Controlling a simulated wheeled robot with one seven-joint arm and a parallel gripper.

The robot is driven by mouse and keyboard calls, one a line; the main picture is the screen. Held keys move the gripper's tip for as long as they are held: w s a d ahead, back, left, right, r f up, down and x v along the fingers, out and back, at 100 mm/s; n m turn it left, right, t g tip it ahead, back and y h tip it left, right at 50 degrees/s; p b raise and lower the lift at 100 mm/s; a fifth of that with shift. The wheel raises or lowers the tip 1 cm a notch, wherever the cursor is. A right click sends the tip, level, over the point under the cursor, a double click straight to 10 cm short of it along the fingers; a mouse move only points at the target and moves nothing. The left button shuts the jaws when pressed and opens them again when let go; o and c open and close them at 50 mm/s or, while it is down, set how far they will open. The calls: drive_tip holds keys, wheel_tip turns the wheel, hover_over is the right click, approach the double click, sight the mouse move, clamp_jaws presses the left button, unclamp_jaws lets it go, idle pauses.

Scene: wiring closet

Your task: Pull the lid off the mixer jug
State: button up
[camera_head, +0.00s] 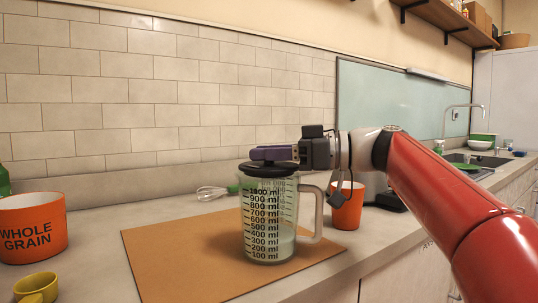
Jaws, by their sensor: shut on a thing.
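The mixer jug (270,222) is clear with black measuring marks up to 1000 ml and a pale handle on its right. It stands upright on a tan board (165,265) and has a little pale content near the bottom. Its dark lid (268,171) sits on the rim. My gripper (272,154) reaches in level from the right, directly over the lid. Its purple fingers are shut on the top of the lid; the exact grip point is partly hidden by the fingers.
An orange cup (347,206) stands close behind the jug's handle. A whisk (212,192) lies behind the board. An orange WHOLE GRAIN container (32,226) and a yellow cup (37,288) are at the left. The board left of the jug is clear. A sink (478,160) is far right.

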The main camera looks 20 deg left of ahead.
drive_tip(key=shift+r, duration=0.25)
drive_tip(key=shift+r+p, duration=0.85)
drive_tip(key=shift+r, duration=0.35)
